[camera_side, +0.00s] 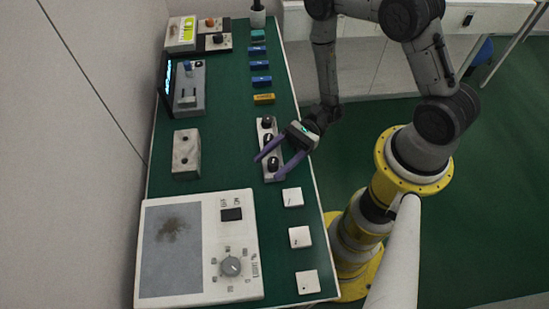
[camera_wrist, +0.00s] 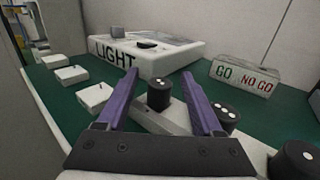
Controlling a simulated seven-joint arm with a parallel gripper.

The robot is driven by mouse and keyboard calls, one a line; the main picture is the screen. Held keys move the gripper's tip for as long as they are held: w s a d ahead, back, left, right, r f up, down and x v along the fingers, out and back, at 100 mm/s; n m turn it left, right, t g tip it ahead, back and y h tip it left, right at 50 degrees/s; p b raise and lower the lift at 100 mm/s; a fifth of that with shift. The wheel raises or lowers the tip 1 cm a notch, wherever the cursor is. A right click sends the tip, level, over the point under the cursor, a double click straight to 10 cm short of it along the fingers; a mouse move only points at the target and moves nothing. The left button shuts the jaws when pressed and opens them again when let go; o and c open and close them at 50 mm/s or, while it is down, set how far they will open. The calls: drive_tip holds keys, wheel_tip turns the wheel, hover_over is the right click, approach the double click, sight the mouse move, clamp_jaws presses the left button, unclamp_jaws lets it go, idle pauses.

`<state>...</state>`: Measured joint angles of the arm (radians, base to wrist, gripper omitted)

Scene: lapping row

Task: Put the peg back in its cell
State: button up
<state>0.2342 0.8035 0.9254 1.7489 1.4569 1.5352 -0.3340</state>
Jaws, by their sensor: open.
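Three black round pegs with white dots on top stand in a pale rack (camera_side: 262,137). In the side view these are the far peg (camera_side: 267,122), the middle peg (camera_side: 268,138) and the near peg (camera_side: 273,161). My gripper (camera_side: 268,169) is open over the near end of the rack, its purple fingers on either side of the near peg. In the wrist view that peg (camera_wrist: 159,95) stands upright between the fingers, with gaps beside it. The middle peg (camera_wrist: 224,117) is partly behind the right finger. I cannot tell which peg the task means.
Left of the rack is a GO / NO GO block (camera_wrist: 245,82). A LIGHT box (camera_side: 175,250) with a knob fills the near left. Several white tiles (camera_side: 300,237) line the near right edge. Blue and yellow blocks (camera_side: 264,99) lie beyond the rack. Green mat lies clear between.

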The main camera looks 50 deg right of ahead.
drive_tip(key=shift+d, duration=0.1)
drive_tip(key=s+d, duration=0.1)
drive_tip(key=d, duration=1.2)
drive_tip(key=shift+s+d, duration=0.25)
drive_tip(key=shift+s, duration=0.05)
